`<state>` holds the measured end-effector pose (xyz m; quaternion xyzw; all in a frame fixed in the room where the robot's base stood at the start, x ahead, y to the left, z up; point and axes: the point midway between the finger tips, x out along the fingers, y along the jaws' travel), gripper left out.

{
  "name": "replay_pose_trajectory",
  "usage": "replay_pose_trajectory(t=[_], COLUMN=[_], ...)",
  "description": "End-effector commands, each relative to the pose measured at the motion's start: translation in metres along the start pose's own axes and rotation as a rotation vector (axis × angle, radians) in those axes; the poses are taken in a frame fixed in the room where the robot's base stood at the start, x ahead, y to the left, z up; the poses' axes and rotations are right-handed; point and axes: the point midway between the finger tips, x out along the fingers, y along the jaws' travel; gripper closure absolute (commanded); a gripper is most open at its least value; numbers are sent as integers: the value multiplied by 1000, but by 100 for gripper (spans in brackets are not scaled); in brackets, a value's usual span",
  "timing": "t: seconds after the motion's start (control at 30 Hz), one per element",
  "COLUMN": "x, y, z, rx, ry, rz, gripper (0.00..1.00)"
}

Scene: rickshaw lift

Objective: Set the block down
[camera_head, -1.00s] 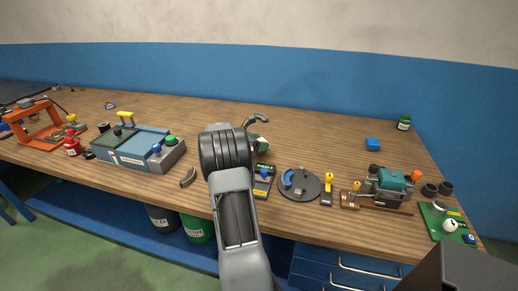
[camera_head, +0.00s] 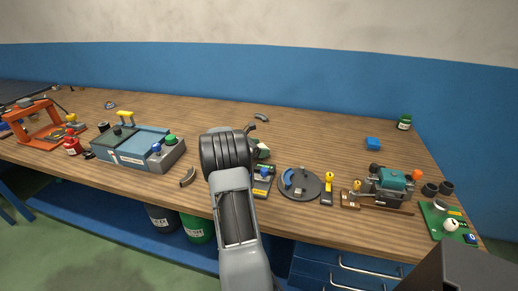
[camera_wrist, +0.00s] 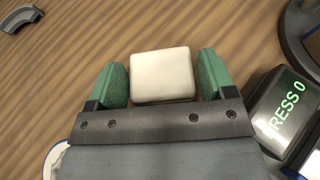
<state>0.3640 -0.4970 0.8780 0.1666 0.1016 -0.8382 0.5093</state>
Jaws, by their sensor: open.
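A cream-white block (camera_wrist: 162,75) with rounded edges lies between the two green fingers of my gripper (camera_wrist: 161,72) in the wrist view. The jaws are open, one finger on each side of the block, very close to its sides. Wood tabletop shows beyond the block, and its underside is hidden, so I cannot tell its exact contact with the table. In the head view my arm hides most of the gripper; a green finger (camera_head: 263,151) shows just right of the wrist. The block cannot be made out clearly there.
A display unit (camera_wrist: 285,112) stands close right of my gripper. A grey dial disc (camera_head: 300,184) and a yellow-knobbed lever (camera_head: 328,187) are on the bench nearby. A blue-grey box (camera_head: 130,147) stands left. A dark curved piece (camera_head: 262,117) lies behind. The bench behind and right is mostly clear.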

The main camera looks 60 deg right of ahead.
Motion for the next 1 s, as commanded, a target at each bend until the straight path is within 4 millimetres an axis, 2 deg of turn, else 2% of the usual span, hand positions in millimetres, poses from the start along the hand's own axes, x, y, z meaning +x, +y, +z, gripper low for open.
replay_pose_trajectory(t=[0.17, 0.4, 0.6, 0.8, 1.0], x=[-18, -66, -98, -116, -124], y=[1, 1, 0, 0, -1], z=[4, 3, 3, 2, 2], rx=[2, 1, 1, 1, 9], ry=[-2, 0, -1, 0, 8], rz=[4, 5, 3, 1, 3], gripper=[24, 24, 24, 24, 24])
